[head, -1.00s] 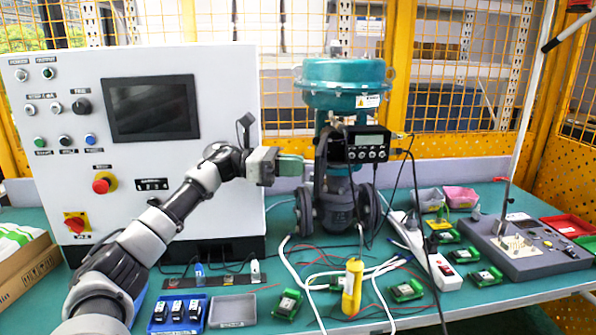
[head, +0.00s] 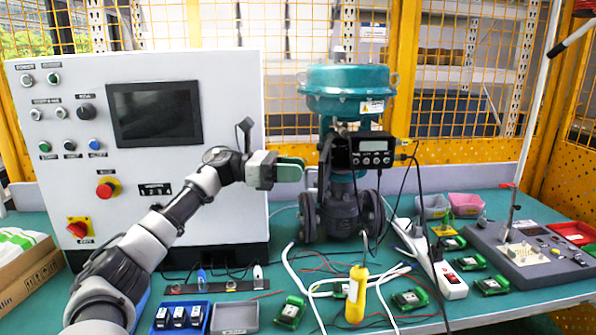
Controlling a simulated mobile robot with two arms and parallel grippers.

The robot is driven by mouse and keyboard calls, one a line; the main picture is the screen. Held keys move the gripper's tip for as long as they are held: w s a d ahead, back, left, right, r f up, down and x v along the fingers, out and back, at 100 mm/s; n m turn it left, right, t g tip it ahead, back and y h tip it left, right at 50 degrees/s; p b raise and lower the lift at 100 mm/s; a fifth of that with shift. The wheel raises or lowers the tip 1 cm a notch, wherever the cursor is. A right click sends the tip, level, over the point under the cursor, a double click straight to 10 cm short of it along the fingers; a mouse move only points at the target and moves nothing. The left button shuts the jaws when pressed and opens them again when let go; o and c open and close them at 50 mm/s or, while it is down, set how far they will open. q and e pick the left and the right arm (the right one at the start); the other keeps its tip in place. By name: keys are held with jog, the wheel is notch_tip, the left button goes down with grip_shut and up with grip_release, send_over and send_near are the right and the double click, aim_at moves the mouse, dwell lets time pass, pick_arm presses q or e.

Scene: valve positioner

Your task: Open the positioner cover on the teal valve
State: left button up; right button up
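The teal valve (head: 347,90) stands upright on the teal table behind the loose cables. The black positioner (head: 371,151), with a small display and a row of buttons, is mounted on the valve's front and its cover looks closed. My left gripper (head: 290,170) comes in from the left, with its green fingers pointing right toward the valve's stem, left of the positioner. A small gap shows between the fingertips and the valve. The fingers are seen side-on, so their opening does not show. My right gripper is not in the head view.
A white control cabinet (head: 228,120) stands behind my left arm. A yellow-handled screwdriver (head: 356,294), a white power strip (head: 450,280), cables and several green boards crowd the table front. A grey test device (head: 535,262) is at right.

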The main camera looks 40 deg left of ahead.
pick_arm(q)
jog(key=b+v, duration=0.2)
jog(key=v, duration=0.7)
jog(key=shift+s+a, duration=0.15)
jog(key=shift+a, duration=0.2)
